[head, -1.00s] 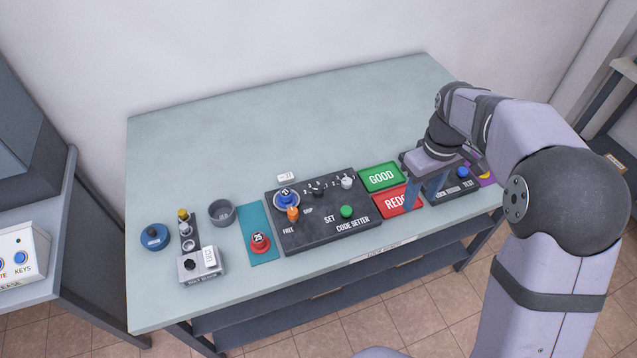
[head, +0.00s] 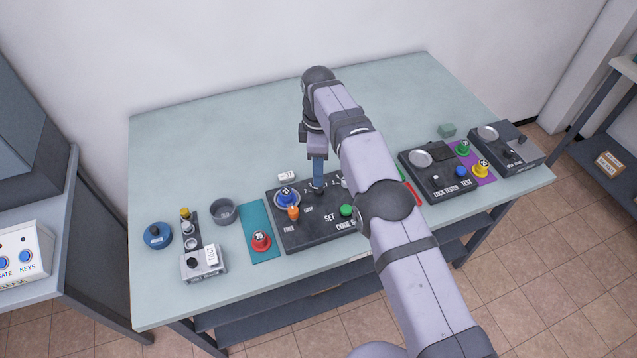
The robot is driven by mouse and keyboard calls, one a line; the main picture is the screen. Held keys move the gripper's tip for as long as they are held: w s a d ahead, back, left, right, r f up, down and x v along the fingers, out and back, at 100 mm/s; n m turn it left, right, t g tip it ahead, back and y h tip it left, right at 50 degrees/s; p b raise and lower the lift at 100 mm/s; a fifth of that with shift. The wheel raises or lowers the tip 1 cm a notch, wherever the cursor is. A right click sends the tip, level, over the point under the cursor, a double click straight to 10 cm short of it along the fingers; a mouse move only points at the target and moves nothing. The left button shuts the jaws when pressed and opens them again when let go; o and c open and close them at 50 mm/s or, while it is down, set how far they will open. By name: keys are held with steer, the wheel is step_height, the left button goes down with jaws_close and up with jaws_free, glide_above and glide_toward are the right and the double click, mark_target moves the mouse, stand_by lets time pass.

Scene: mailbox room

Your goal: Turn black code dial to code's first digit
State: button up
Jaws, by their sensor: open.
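The black code setter (head: 290,238) lies on the table with a scale of marks along its back part. The black code dial is largely hidden behind my gripper (head: 319,186), whose fingers point down at the dial's place on the setter. The jaws are open; I cannot tell whether the fingers touch the dial or straddle it. The dial's setting cannot be seen.
A red knob (head: 261,240) stands on a teal mat to the left. The lock tester (head: 440,185) is to the right. The table's back is clear.

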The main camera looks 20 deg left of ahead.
mark_target(319, 189)
steer(key=shift+f+p, duration=0.9)
steer(key=shift+f, duration=2.75)
steer(key=c, duration=1.1)
